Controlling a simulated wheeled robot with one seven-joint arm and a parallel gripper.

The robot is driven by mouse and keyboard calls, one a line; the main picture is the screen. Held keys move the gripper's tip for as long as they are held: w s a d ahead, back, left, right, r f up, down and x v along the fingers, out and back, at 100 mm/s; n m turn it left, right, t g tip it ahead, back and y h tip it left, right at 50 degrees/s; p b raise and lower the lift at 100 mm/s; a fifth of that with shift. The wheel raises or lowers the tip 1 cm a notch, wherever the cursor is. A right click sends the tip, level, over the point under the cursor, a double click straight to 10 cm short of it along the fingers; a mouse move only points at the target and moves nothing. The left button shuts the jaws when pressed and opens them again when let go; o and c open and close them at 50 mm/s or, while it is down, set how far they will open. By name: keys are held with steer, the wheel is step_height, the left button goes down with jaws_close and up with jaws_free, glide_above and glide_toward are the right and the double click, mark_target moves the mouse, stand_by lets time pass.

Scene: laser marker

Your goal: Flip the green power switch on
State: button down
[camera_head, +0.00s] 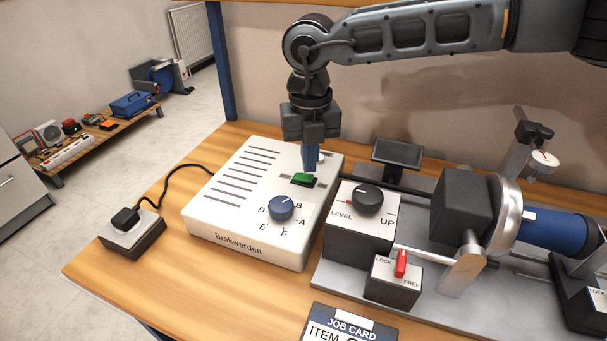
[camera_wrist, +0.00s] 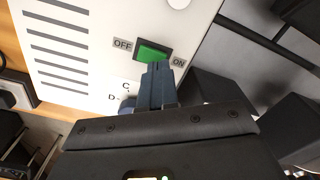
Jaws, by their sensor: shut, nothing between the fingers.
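The green power switch (camera_head: 303,180) sits on the top of the white control box (camera_head: 225,215) in the head view. In the wrist view the green switch (camera_wrist: 152,52) lies between an OFF label on its left and an ON label on its right. My gripper (camera_head: 310,168) is shut and empty, pointing down at the switch. In the wrist view its blue fingertips (camera_wrist: 157,70) overlap the lower edge of the switch, towards the ON side. I cannot tell whether they touch it. The rocker's tilt is not clear.
A blue dial (camera_head: 281,208) sits in front of the switch. To the right stand the black LEVEL knob (camera_head: 368,199), the red LOCK/FREE lever (camera_head: 401,263) and the chuck (camera_head: 507,215). A small plug block (camera_head: 131,232) is at the left; a job card (camera_head: 345,328) lies in front.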

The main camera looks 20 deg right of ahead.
mark_target(309, 177)
steer(key=shift+f+b, duration=0.75)
steer(key=shift+f, duration=0.25)
stand_by(0.7)
steer(key=shift+r, duration=0.15)
steer(key=shift+r+p, duration=1.85)
steer(key=shift+r, duration=1.55)
